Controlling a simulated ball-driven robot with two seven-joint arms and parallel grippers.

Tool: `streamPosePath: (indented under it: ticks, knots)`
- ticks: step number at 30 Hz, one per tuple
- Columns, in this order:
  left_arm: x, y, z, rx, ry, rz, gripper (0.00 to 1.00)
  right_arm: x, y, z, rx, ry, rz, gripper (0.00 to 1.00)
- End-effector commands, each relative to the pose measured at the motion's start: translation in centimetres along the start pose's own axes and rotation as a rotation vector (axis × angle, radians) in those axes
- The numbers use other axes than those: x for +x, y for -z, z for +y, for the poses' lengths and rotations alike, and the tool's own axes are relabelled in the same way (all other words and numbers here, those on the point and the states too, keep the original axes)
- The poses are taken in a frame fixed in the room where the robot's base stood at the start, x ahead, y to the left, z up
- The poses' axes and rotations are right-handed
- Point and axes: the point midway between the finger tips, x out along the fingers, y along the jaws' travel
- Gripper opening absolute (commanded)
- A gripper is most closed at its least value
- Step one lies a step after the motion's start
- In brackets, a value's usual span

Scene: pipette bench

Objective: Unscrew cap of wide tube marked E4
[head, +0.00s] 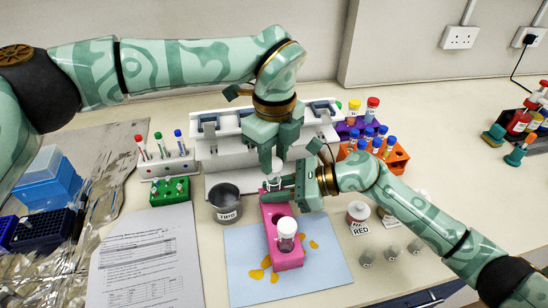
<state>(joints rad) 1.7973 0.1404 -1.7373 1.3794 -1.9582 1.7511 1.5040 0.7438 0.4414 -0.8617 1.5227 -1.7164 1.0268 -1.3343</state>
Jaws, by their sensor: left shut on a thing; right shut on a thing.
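A pink rack (291,259) stands on a light blue mat (239,270). A wide clear tube with a white cap (286,226) stands upright in its near part. A second wide tube is at the rack's far end, mostly hidden by my grippers; its pale cap (277,165) shows between the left fingers. My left gripper (271,166) points down from above and is shut on this cap. My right gripper (275,186) comes in from the right, just below, and is shut on the same tube's body. I cannot read the marking E4 on either tube.
A grey metal cup (225,203) stands left of the pink rack. A green rack (170,191) and a white tube rack (166,165) are further left. An orange rack (396,160) with blue-capped tubes is behind my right arm. A printed sheet (147,262) lies at front left.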

Motion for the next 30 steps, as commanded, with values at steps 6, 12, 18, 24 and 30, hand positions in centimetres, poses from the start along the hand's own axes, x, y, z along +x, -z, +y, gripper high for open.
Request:
streamPosePath:
  ticks: [6,12,18,24,30]
  knots:
    - [-2.9,0.0,-0.1,0.0,0.002,-0.001,0.02,0.0,0.0,0.0,0.0,0.0,0.0,0.0]
    - [-3.1,0.0,0.0,0.0,0.0,0.0,0.02,0.0,0.0,0.0,0.0,0.0,0.0,0.0]
    - [-3.1,0.0,0.0,0.0,0.0,0.0,0.02,0.0,0.0,0.0,0.0,0.0,0.0,0.49]
    - [-3.1,0.0,0.0,0.0,0.0,0.0,0.02,-0.1,0.0,0.0,0.0,0.0,0.0,0.49]
    - [-3.3,0.0,0.0,0.0,0.001,-0.001,0.02,-2.9,0.1,-0.1,0.0,0.002,0.003,0.49]
